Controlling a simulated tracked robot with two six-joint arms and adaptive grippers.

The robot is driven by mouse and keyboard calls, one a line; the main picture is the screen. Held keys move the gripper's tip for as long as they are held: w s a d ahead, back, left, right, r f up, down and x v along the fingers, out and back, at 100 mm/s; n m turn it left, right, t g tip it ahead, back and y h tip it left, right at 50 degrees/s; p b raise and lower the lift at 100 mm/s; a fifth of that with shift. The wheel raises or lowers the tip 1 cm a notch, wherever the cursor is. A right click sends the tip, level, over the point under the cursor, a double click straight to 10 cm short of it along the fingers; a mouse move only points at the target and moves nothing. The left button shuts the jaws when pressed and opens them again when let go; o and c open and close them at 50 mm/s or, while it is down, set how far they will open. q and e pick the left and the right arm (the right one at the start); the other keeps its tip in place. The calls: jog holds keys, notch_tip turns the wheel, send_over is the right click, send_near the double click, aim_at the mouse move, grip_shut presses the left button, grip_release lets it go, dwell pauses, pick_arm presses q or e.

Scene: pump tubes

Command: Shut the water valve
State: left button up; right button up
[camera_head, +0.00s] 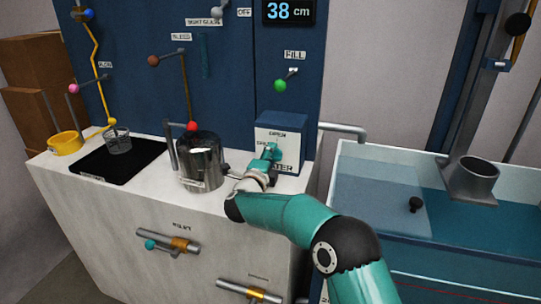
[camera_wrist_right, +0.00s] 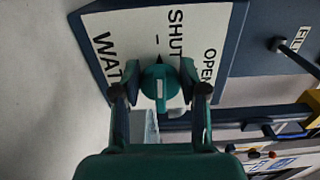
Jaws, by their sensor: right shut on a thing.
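The water valve is a blue box (camera_head: 297,128) with a white front panel lettered OPEN, SHUT and WATER, standing at the right end of the bench. In the right wrist view its white panel (camera_wrist_right: 130,30) shows the lettering turned sideways. My right gripper (camera_head: 270,152) is at the panel. In the right wrist view its two fingers (camera_wrist_right: 160,88) are shut on the round teal knob (camera_wrist_right: 159,82), one on each side. A small dark tip at the knob's upper edge points toward the dash beside SHUT. My left gripper is out of view.
A shiny metal pot (camera_head: 201,165) stands on the bench just left of my right gripper. A glass water tank (camera_head: 375,200) is at the right. A green-knobbed FILL lever (camera_head: 281,85) sits on the blue wall above the valve. Pipe fittings (camera_head: 170,243) are on the bench front.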

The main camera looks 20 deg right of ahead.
jog(key=shift+a+f+n, duration=0.2)
jog(key=shift+a+n, duration=0.1)
jog(key=shift+n, duration=0.1)
jog(key=o, duration=1.1)
jog(key=shift+d, duration=0.1)
jog(key=shift+r, duration=0.1)
jog(key=v, duration=1.2)
